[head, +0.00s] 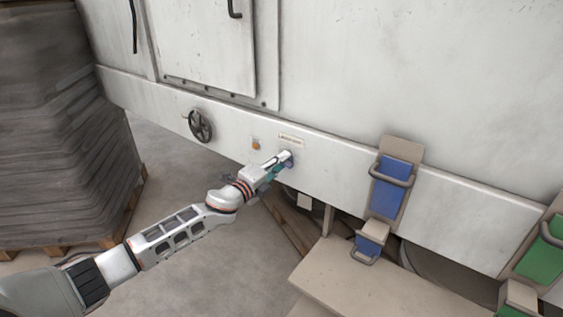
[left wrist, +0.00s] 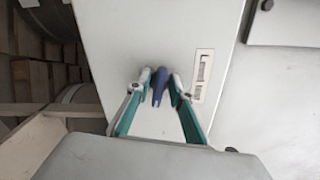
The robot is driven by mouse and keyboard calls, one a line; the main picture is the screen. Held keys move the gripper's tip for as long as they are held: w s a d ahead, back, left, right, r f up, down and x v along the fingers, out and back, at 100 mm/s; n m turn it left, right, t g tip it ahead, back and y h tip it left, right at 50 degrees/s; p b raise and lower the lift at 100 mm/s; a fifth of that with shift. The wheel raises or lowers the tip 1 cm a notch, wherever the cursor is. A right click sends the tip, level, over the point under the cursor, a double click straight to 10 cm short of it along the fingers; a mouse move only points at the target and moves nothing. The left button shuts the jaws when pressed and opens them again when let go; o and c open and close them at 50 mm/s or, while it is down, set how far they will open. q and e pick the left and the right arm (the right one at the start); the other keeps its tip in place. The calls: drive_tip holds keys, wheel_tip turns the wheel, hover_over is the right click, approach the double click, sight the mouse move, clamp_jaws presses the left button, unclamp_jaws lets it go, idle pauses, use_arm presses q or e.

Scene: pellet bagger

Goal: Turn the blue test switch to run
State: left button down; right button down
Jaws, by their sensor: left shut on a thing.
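The blue test switch (left wrist: 158,82) is a small dark blue knob on the white panel, seen in the left wrist view between my fingertips. My left gripper (left wrist: 160,86) is shut on it, with a finger on each side. In the head view my left gripper (head: 286,160) reaches the panel and mostly hides the switch. A label plate (head: 291,140) is just above the gripper; it also shows in the left wrist view (left wrist: 202,76). My right gripper is not in view.
An orange button (head: 256,145) and a black handwheel (head: 200,126) are on the panel to the left. Blue handled parts (head: 389,190) and a beige platform (head: 345,285) stand to the right. A wrapped pallet stack (head: 60,130) is at the far left, with open floor between.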

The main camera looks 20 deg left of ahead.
use_arm(q)
drive_tip(key=shift+n+p, duration=0.35)
drive_tip(key=shift+n, duration=0.85)
drive_tip(key=c, duration=2.1)
unclamp_jaws()
drive_tip(key=shift+c, duration=0.2)
drive_tip(key=v, duration=1.2)
